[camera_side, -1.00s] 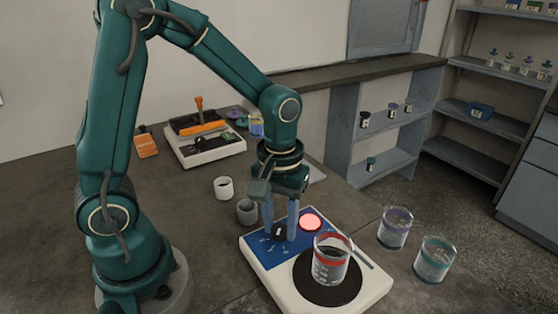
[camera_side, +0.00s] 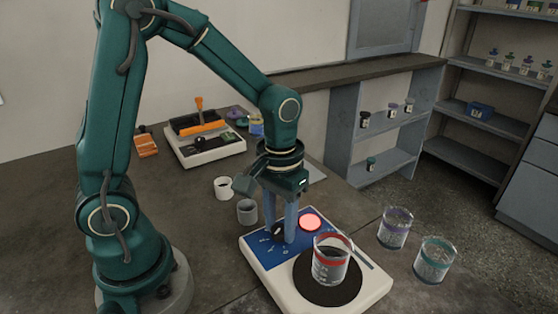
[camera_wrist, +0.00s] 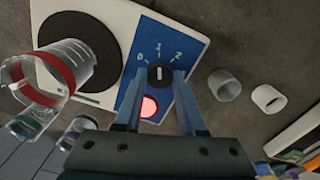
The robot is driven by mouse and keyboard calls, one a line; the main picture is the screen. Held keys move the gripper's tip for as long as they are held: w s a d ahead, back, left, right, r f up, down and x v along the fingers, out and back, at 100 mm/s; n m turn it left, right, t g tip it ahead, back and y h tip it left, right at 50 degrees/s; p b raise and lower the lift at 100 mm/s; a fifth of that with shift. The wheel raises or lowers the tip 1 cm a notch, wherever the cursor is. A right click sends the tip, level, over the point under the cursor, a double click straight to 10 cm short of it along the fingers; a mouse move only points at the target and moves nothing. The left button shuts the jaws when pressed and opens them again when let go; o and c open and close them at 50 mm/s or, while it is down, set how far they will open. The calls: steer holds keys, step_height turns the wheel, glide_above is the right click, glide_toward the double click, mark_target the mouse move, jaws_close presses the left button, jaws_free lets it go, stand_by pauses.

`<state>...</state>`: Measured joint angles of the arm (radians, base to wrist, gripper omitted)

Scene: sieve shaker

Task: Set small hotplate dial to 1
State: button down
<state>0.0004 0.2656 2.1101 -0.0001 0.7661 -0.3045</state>
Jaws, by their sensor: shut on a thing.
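The small hotplate (camera_side: 352,302) is white with a blue panel and a round black plate. It also shows in the wrist view (camera_wrist: 127,18). Its black dial (camera_wrist: 159,76) sits on the blue panel, with marks 0, 1 and 2 around it. The dial's white line points up in the wrist view, toward the middle mark, 1. My gripper (camera_side: 280,235) points down over the panel. Its two fingers are shut on the dial's sides, as the wrist view (camera_wrist: 159,82) also shows. The fingers partly hide the dial in the side view.
A red-banded beaker (camera_side: 331,262) stands on the black plate. A red lamp (camera_side: 310,222) glows beside the dial. Two beakers (camera_side: 395,228) (camera_side: 434,260) stand to the right. Two small cups (camera_side: 223,188) (camera_side: 247,211) stand behind left. Another white device (camera_side: 205,150) is further back.

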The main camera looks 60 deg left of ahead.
mark_target(280, 228)
steer(key=c, duration=0.5)
jaws_free()
steer(key=shift+r, duration=2.6)
steer(key=shift+w+r, duration=0.1)
steer(key=shift+r, duration=0.15)
steer(key=s+r+m+t, duration=0.3)
steer(key=s+r+t, duration=0.1)
steer(key=s, duration=0.3)
steer(key=shift+s+r+t, duration=0.4)
steer(key=shift+t, duration=0.4)
